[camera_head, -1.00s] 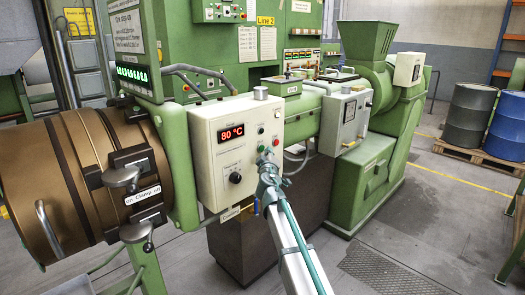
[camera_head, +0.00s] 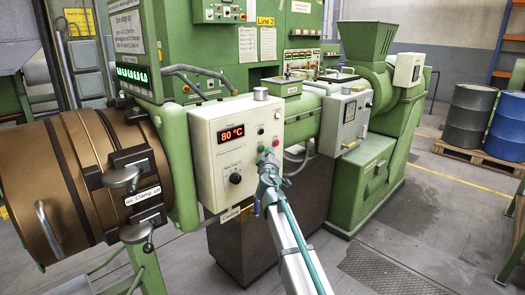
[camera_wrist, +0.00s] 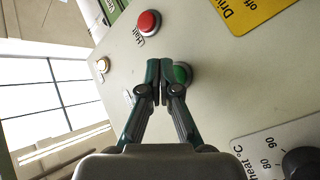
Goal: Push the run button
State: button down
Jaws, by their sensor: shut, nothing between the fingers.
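The green button (camera_wrist: 184,72), whose label I cannot see, is on the pale control panel (camera_head: 208,152). In the wrist view it shows just beside my gripper's right fingertip, partly hidden behind it. My gripper (camera_wrist: 161,74) is shut and empty, its fingertips together in front of the panel. In the head view my gripper (camera_head: 267,158) is at the panel's lower right. I cannot tell whether the tips touch the button. A red button (camera_wrist: 148,22) labelled "Halt" is above the fingertips in the wrist view.
A black knob (camera_wrist: 301,163) with a heat scale is at the wrist view's lower right, and a yellow label (camera_wrist: 250,12) is at its upper right. The panel has a red 80 °C display (camera_head: 232,133).

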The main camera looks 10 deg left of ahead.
jog(key=shift+w+a+b, duration=0.3)
jog(key=shift+a+b, duration=0.05)
jog(key=shift+b, duration=0.1)
jog(key=shift+w+a+b, duration=0.2)
jog(key=shift+a+b, duration=0.1)
jog(key=shift+b, duration=0.05)
dwell(0.8)
jog(key=shift+s+d, duration=0.5)
jog(key=shift+d, duration=0.15)
dwell(0.4)
jog(key=s+d, duration=0.1)
jog(key=d, duration=0.1)
jog(key=s+d, duration=0.2)
dwell(0.4)
dwell(0.5)
